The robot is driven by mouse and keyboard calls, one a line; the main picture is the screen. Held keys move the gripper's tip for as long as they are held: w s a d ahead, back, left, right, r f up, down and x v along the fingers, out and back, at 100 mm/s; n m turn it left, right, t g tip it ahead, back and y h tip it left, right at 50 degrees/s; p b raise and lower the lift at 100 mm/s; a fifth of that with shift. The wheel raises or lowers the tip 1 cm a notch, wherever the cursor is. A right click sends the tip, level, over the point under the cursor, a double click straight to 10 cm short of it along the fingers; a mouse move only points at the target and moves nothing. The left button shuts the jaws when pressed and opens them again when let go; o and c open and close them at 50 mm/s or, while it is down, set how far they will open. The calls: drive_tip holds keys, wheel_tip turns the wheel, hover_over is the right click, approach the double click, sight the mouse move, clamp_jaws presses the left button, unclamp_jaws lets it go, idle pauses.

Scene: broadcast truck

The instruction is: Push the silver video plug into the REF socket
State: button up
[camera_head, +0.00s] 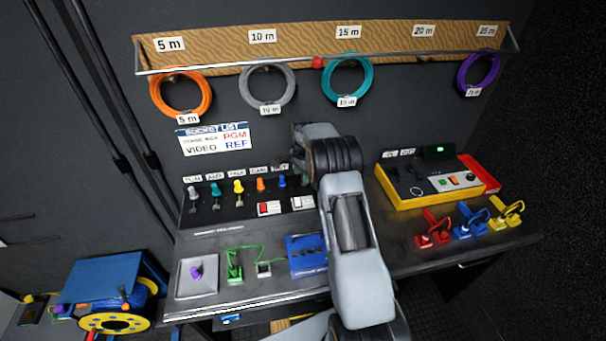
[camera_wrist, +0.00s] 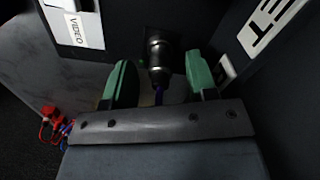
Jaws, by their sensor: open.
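In the wrist view a silver plug (camera_wrist: 159,55) with a dark end stands between the two green-tipped fingers of my gripper (camera_wrist: 158,82). The fingers are open, with a gap on each side of the plug. A thin purple-blue lead shows below it. The plug's far end meets a dark area, and I cannot tell whether it sits in a socket. In the head view my gripper (camera_head: 296,150) is near the back wall, partly behind my arm; the silver plug there is hidden. The REF socket cannot be made out.
A socket list sign (camera_head: 215,139) pairs VIDEO with REF. A row of coloured connectors, including a yellow one (camera_head: 239,186), stands left of my arm. A yellow-edged console (camera_head: 428,180) and red, blue and yellow clamps are at right. Coiled cables hang from a rail above.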

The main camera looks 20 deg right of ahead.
drive_tip(key=shift+r, duration=0.1)
wheel_tip(320, 180, up, 14)
drive_tip(key=b, duration=0.1)
drive_tip(key=shift+f+b, duration=0.2)
drive_tip(key=shift+b, duration=0.15)
idle(0.3)
drive_tip(key=s+a+f+n, duration=0.2)
drive_tip(key=s+f+n, duration=0.2)
drive_tip(key=n, duration=0.2)
drive_tip(key=s+a+r+n+t, duration=0.1)
drive_tip(key=s+a+r+n, duration=0.2)
drive_tip(key=s, duration=0.6)
drive_tip(key=s+a+r+n+t, duration=0.2)
drive_tip(key=s+a+r+n, duration=0.1)
drive_tip(key=s, duration=0.7)
drive_tip(key=s+a+r+n+t, duration=0.1)
drive_tip(key=s+a+r+n, duration=0.1)
drive_tip(key=s, duration=0.7)
drive_tip(key=shift+s+a+r+n, duration=0.2)
drive_tip(key=shift+a+r+n, duration=0.2)
drive_tip(key=shift+a+n, duration=0.7)
